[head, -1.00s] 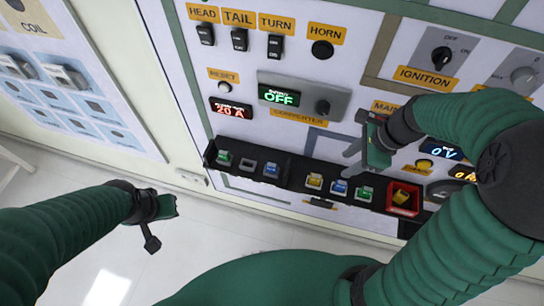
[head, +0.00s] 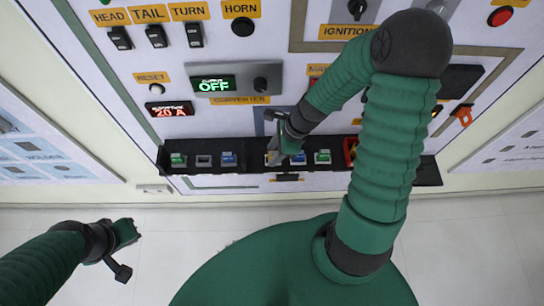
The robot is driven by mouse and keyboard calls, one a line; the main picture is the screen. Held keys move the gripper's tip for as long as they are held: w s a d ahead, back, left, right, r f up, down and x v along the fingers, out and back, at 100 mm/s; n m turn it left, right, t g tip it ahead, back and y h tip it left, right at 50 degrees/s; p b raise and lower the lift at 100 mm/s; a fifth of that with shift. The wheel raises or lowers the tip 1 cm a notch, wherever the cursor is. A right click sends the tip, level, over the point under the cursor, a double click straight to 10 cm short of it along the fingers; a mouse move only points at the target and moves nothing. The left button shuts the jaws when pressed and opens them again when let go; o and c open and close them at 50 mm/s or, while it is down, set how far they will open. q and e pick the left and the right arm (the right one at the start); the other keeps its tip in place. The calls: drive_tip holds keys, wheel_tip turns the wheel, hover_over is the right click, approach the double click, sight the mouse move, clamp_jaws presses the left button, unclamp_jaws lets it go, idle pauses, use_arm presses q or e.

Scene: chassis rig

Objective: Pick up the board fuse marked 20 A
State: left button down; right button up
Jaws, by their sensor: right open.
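A black tray (head: 215,170) along the foot of the panel holds several small fuses. On its left are a green fuse (head: 178,159), a grey one (head: 204,161) and a blue one (head: 228,158). A yellow fuse (head: 270,158) is partly hidden by my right gripper (head: 275,137), which is open in front of it. To its right are another blue fuse (head: 298,159) and a green one (head: 322,157). The fuse markings are too small to read. A red display (head: 169,109) reads 20 A. My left gripper (head: 131,250) is open and empty, low at the left.
A red holder (head: 350,150) at the tray's right is partly hidden by my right arm. Switches (head: 156,36) and a converter display reading OFF (head: 214,84) are above the tray. Bare floor (head: 230,217) lies below the panel.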

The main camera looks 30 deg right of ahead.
drive_tip(key=shift+w+a+f, duration=0.1)
drive_tip(key=shift+f, duration=0.4)
drive_tip(key=shift+w+d+f, duration=0.15)
drive_tip(key=shift+d, duration=0.05)
drive_tip(key=shift+a, duration=0.2)
clamp_jaws()
drive_tip(key=shift+d+r, duration=0.15)
drive_tip(key=shift+r, duration=0.05)
